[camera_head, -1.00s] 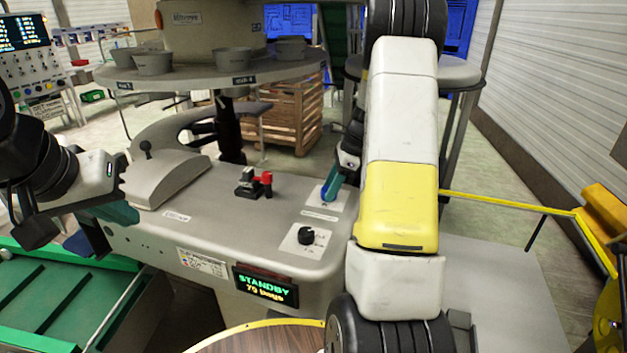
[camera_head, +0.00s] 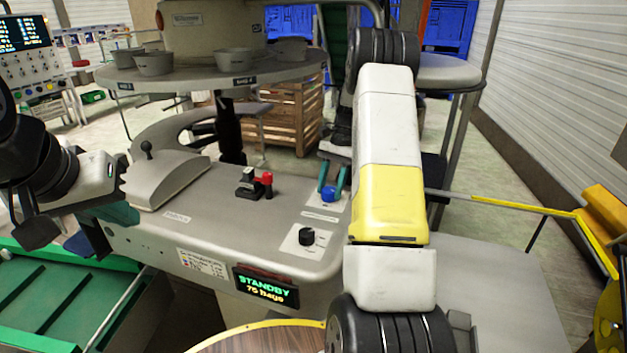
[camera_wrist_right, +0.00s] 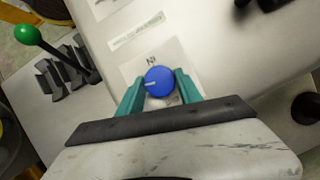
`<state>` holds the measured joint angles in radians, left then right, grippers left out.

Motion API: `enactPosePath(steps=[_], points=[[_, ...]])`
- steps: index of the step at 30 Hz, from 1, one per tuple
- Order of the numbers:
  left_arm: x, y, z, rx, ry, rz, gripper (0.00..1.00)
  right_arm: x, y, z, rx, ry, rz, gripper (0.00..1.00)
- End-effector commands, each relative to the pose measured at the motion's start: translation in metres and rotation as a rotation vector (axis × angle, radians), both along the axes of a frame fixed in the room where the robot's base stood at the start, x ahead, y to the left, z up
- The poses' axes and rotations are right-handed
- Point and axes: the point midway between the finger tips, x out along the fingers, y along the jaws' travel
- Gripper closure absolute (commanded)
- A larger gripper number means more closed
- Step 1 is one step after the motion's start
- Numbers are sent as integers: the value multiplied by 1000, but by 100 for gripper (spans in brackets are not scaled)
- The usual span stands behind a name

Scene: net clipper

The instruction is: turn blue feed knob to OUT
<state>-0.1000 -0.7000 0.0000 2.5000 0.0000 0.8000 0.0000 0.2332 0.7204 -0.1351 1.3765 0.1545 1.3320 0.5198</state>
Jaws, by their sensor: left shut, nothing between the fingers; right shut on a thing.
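The blue feed knob (camera_head: 329,193) stands on a pale label plate on the grey console (camera_head: 215,205). In the right wrist view the blue knob (camera_wrist_right: 158,82) sits between two teal fingertips, its white pointer line towards the left. A small marking above it cannot be read surely. My right gripper (camera_head: 327,188) is shut on the knob, one finger on each side, its wrist partly hidden behind my arm. My left gripper (camera_head: 112,216) is shut and empty at the console's left end, over its edge.
A black knob (camera_head: 306,236) sits nearer on the console, and a red-handled switch (camera_head: 262,184) farther left. A lit STANDBY display (camera_head: 265,286) is on the front. A round turntable with cups (camera_head: 215,73) stands behind. A yellow rail (camera_head: 510,203) runs at the right.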

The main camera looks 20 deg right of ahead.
Motion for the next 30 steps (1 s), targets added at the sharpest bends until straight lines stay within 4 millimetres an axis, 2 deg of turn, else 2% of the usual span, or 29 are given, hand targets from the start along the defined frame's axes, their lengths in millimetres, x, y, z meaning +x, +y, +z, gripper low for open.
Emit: enactPosePath(steps=[30], points=[[0, 0, 0, 0, 0, 0, 100, 3, 6, 1, -1, -2, 967, 99]])
